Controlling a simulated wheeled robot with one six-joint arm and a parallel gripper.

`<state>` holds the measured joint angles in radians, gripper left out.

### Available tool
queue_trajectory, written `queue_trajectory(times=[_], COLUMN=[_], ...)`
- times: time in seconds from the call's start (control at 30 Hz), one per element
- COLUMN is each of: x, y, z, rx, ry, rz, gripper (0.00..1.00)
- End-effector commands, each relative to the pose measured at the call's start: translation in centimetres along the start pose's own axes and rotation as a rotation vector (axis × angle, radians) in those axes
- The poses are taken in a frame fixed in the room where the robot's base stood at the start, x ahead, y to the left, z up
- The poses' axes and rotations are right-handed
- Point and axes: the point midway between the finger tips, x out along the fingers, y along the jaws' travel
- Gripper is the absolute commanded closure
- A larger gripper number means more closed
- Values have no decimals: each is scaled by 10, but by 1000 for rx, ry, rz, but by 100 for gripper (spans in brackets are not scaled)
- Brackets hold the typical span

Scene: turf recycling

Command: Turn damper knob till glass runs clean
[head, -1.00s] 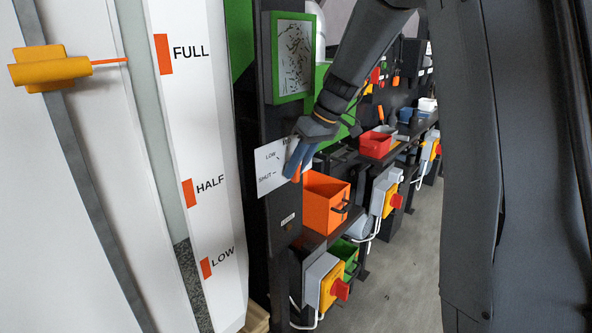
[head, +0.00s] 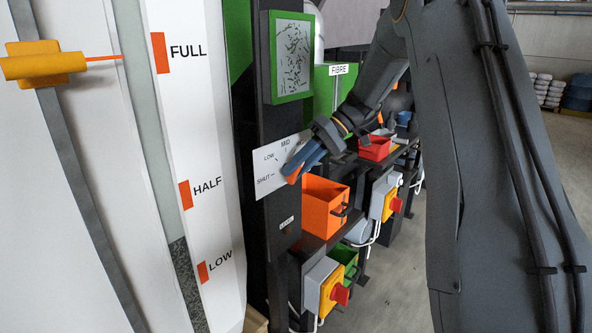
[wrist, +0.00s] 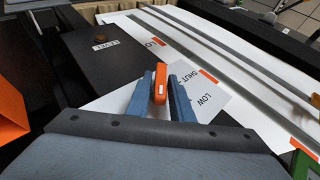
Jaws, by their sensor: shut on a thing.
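The orange damper knob (wrist: 160,83) sits between the two blue fingers of my gripper (wrist: 160,92) in the wrist view. The fingers are shut on it. In the head view only a bit of the knob (head: 294,177) shows below my gripper (head: 300,166). The white dial plate (head: 268,178) behind it reads SHUT, LOW and MID; my gripper hides its right side. The green-framed glass (head: 291,57) above the dial shows many dark flecks.
A tall level strip (head: 182,120) marked FULL, HALF and LOW stands at the left, with grey grains low in its window. An orange bin (head: 322,212) stands just below my gripper. A red bin (head: 374,148) and switch boxes (head: 328,287) line the bench.

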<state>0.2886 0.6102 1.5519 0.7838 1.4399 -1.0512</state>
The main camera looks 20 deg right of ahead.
Motion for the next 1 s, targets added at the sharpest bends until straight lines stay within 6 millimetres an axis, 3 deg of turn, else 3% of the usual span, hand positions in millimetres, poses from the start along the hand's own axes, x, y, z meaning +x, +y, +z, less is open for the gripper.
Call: queue_trajectory(times=[0.37, 0.4, 0.43, 0.77, 1.0], x=[0, 0, 0, -2, -32], y=[0, 0, 0, 0, 3], z=[1, 1, 1, 0, 0], rx=[2, 2, 2, 2, 2], ry=[-2, -2, -2, 0, 2], rz=[-4, -4, -4, -3, -2], gripper=[100, 75, 70, 69, 69])
